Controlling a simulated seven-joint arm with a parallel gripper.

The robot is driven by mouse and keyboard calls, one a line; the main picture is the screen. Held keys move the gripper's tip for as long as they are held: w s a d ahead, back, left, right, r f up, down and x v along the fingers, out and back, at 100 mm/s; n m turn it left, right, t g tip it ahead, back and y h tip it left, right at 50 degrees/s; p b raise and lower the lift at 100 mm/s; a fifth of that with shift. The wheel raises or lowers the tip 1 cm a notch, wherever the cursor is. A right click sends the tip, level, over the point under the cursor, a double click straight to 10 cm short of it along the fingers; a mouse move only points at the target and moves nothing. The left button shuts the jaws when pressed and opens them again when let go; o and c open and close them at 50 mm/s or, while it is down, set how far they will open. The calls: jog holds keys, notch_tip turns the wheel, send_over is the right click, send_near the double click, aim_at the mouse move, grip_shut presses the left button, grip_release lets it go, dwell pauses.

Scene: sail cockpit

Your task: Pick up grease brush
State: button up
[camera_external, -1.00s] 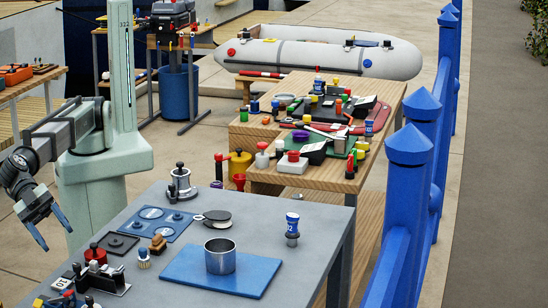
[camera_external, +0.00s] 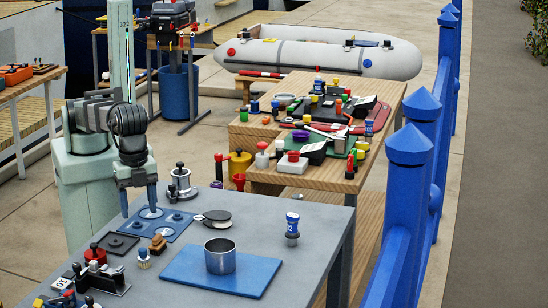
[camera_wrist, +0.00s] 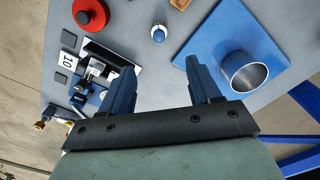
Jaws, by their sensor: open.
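A small upright piece with a dark blue knob and a pale ribbed lower part, perhaps the grease brush (camera_external: 143,260), stands on the grey table. In the wrist view it (camera_wrist: 158,33) shows from above, ahead of the gap between my fingers and apart from them. A brown block (camera_external: 158,244) stands just behind it; I cannot tell for sure which is the brush. My gripper (camera_external: 139,208) points down over the table's far left part, near the blue panel with round discs. Its two blue fingers are apart and empty, as the wrist view (camera_wrist: 160,66) also shows.
A metal cup (camera_external: 220,257) stands on a blue mat (camera_external: 183,273). A red round piece (camera_external: 95,252) and a black and metal fixture (camera_external: 100,280) lie to the left. A metal stand (camera_external: 180,190) is close by my gripper. The table's right part is mostly clear.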

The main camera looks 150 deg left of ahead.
aim_at(143, 249)
notch_tip(143, 249, down, 8)
jog(key=shift+r, duration=0.2)
jog(key=shift+s+f, duration=0.15)
jog(key=shift+f, duration=1.15)
jog(key=shift+s+f, duration=0.15)
jog(key=shift+f, duration=1.1)
jog(key=shift+c, duration=0.2)
jog(key=c, duration=1.1)
jog(key=shift+r, duration=0.1)
